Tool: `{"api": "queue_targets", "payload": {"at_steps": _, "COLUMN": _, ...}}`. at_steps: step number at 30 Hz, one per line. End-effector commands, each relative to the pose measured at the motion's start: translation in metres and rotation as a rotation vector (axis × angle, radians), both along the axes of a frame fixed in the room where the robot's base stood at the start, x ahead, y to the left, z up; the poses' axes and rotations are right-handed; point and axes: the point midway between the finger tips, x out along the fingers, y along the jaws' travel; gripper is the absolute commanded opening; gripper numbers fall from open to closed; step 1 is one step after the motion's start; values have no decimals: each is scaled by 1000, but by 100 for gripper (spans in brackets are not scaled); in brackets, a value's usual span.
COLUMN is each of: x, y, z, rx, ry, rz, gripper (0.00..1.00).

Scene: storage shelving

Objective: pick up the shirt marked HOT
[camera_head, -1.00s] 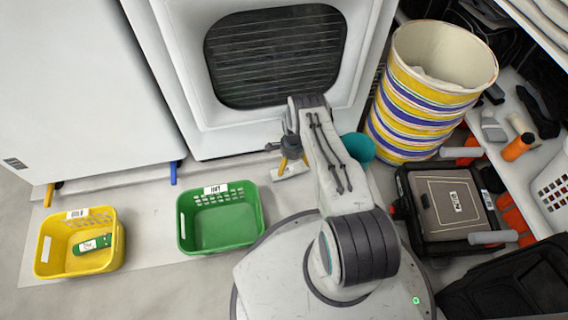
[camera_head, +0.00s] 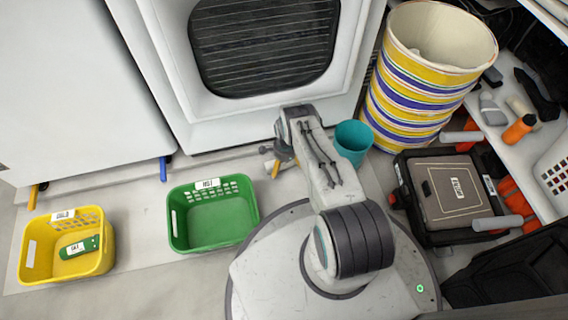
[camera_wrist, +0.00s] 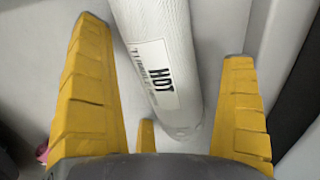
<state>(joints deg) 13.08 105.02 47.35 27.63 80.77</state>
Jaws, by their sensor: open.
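The shirt marked HOT (camera_wrist: 165,75) is a white ribbed roll with a white label reading HOT in the wrist view. It runs from the top edge down to a rounded end at lower centre. My gripper (camera_wrist: 180,85) is open, with a yellow finger on each side of the roll. Gaps show between the roll and both fingers in the picture; I cannot tell the depth between them. In the head view my gripper (camera_head: 280,163) points down at the floor in front of the white machine. The shirt is not clearly visible there.
A green basket (camera_head: 213,242) with a label stands left of my gripper. A yellow basket (camera_head: 65,270) holding a green labelled item (camera_head: 80,246) is farther left. A teal cup (camera_head: 353,140), striped bin (camera_head: 410,95) and dark case (camera_head: 450,195) are on the right.

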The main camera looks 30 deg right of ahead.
Motion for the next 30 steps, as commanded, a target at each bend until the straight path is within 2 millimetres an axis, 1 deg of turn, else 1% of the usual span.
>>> {"api": "queue_targets", "payload": {"at_steps": 8, "x": 0, "y": 0, "z": -1, "rx": 0, "ry": 0, "rz": 0, "gripper": 99}}
{"api": "queue_targets", "payload": {"at_steps": 27, "x": 0, "y": 0, "z": -1, "rx": 0, "ry": 0, "rz": 0, "gripper": 42}}
{"api": "queue_targets", "payload": {"at_steps": 28, "x": 0, "y": 0, "z": -1, "rx": 0, "ry": 0, "rz": 0, "gripper": 39}}
{"api": "queue_targets", "payload": {"at_steps": 30, "x": 0, "y": 0, "z": -1, "rx": 0, "ry": -1, "rz": 0, "gripper": 38}}
